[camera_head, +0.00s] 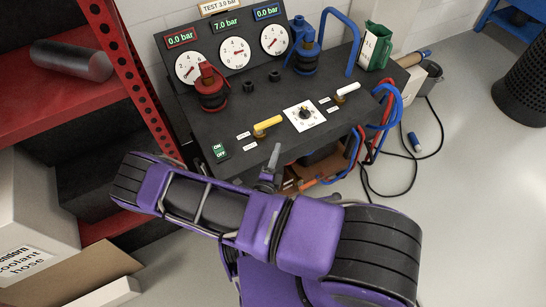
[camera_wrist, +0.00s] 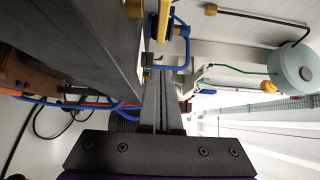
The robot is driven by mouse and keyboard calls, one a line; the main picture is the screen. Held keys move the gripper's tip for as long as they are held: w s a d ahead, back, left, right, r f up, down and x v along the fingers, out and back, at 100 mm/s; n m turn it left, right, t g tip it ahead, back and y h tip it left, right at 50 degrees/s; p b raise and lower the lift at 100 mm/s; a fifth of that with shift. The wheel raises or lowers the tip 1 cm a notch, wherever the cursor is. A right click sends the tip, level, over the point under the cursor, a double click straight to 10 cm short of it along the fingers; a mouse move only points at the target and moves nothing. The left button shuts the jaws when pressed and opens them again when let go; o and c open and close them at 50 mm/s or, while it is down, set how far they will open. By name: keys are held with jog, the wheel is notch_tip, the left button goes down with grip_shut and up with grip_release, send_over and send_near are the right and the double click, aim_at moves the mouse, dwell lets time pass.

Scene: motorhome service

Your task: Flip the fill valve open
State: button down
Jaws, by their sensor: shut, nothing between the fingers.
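A valve with a yellow lever (camera_head: 267,125) sits near the front edge of the dark test bench (camera_head: 265,88). The yellow lever also shows at the top of the wrist view (camera_wrist: 164,20). A second valve with a white lever (camera_head: 347,91) sits farther right. The small labels beside both are too small to read, so I cannot tell which is the fill valve. My gripper (camera_head: 275,152) is shut and empty, just in front of the bench edge, near the yellow lever and apart from it. Its closed fingers (camera_wrist: 158,100) point toward the bench side in the wrist view.
A white dial (camera_head: 304,114) lies between the levers. Red (camera_head: 210,88) and blue (camera_head: 305,48) couplings stand behind, below three gauges. Hoses (camera_head: 388,105) hang at the right end. A red shelf (camera_head: 65,85) stands left. Floor at right is partly clear.

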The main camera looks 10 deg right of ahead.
aim_at(277, 122)
jog(key=x, duration=0.5)
jog(key=shift+w, duration=0.35)
jog(key=shift+w+a+b, duration=0.15)
jog(key=shift+w+a, duration=0.05)
jog(key=shift+w, duration=0.3)
jog(key=shift+w+a+b, duration=0.15)
jog(key=shift+w+a, duration=0.1)
jog(key=shift+w, duration=0.25)
jog(key=shift+w+a, duration=0.2)
jog(key=shift+w, duration=0.35)
